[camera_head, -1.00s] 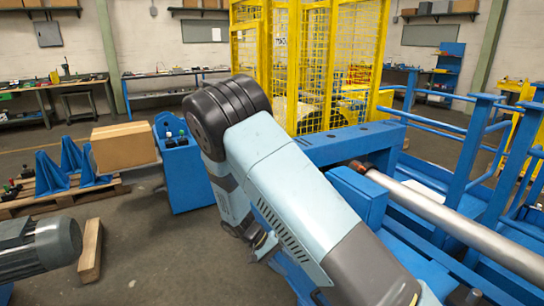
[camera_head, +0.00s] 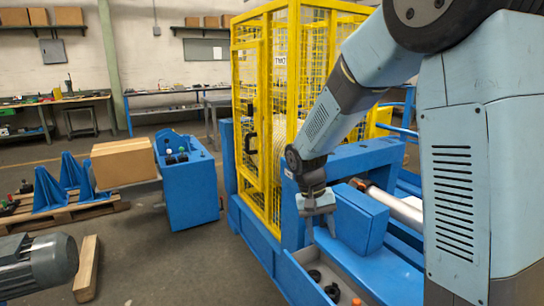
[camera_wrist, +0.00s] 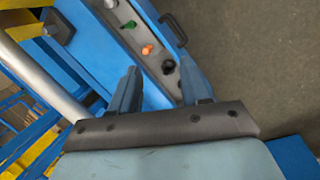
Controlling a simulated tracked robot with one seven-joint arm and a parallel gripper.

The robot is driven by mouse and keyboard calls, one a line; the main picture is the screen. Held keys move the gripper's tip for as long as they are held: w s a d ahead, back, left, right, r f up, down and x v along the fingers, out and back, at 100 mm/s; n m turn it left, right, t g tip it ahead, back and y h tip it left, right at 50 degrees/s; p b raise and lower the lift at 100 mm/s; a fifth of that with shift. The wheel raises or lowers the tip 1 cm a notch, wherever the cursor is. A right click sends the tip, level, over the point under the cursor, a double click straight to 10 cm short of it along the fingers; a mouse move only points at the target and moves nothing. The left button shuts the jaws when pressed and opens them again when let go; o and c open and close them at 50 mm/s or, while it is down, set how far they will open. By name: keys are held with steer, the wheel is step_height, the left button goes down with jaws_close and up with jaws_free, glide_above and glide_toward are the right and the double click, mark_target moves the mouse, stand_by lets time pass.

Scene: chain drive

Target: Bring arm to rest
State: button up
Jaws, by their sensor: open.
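My gripper (camera_head: 320,212) hangs at the end of my bent arm, pointing down over the blue machine frame (camera_head: 352,228) in the head view. In the wrist view my gripper (camera_wrist: 158,82) shows two separate fingers with nothing between them. It is open and empty. Below it is a grey tray (camera_head: 347,272) along the blue frame, holding small black rings (camera_head: 332,291) and an orange piece (camera_head: 356,302). In the wrist view the tray also holds a green piece (camera_wrist: 129,25). My upper arm hides part of the machine at the right.
A yellow mesh cage (camera_head: 262,120) stands close beside my forearm. A metal roller (camera_head: 400,209) lies behind the tray. A blue control box (camera_head: 190,185), cardboard box (camera_head: 123,162) and grey motor (camera_head: 40,262) stand to the left. The floor between them and the frame is clear.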

steer(key=s+d+r+t+y, duration=0.1)
steer(key=s+d+r+t, duration=0.2)
steer(key=s+d+r, duration=0.2)
steer(key=s+d+r+t+y, duration=0.1)
steer(key=s+d+r+t, duration=0.3)
steer(key=s+r, duration=0.8)
steer(key=shift+s+d+r+y, duration=0.3)
steer(key=shift+s+d+y, duration=0.1)
steer(key=shift+s+d, duration=0.35)
stand_by(0.7)
